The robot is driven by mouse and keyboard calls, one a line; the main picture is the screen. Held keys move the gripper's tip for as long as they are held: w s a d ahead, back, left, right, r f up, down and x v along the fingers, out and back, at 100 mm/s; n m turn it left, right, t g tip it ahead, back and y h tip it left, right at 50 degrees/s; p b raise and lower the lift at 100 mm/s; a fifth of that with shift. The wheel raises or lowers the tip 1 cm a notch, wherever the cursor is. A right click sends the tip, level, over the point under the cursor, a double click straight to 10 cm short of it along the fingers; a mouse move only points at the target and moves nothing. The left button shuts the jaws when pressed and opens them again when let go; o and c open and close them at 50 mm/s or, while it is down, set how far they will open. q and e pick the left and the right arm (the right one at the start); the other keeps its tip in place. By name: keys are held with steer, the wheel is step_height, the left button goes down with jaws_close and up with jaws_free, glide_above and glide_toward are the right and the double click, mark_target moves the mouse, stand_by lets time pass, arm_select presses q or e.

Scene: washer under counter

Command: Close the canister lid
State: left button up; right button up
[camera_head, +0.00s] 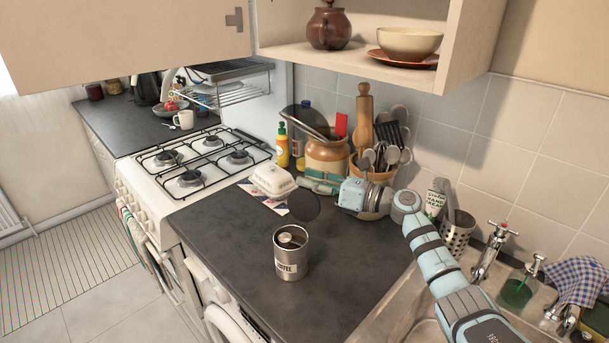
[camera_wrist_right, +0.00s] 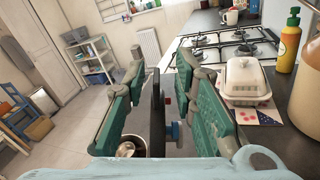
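The steel canister (camera_head: 291,262), labelled COFFEE, stands upright on the dark counter in the head view. Its open top shows in the right wrist view (camera_wrist_right: 131,146). The round dark lid (camera_head: 304,207) is raised and tilted open behind the canister's rim. In the right wrist view the lid (camera_wrist_right: 157,112) shows nearly edge-on between my fingers. My right gripper (camera_head: 317,183) is behind the lid in the head view. Its green fingers (camera_wrist_right: 163,108) are wide apart, one on each side of the lid, with gaps visible. My left gripper is not in view.
A white butter dish (camera_head: 273,181) stands left of the right gripper. A brown crock (camera_head: 327,160), bottles and a utensil pot stand against the wall behind. The stove (camera_head: 190,175) is left. A sink is right. The counter around the canister is clear.

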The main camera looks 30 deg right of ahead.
steer(key=shift+w+a, duration=0.35)
steer(key=shift+s+r, duration=0.15)
jaws_close()
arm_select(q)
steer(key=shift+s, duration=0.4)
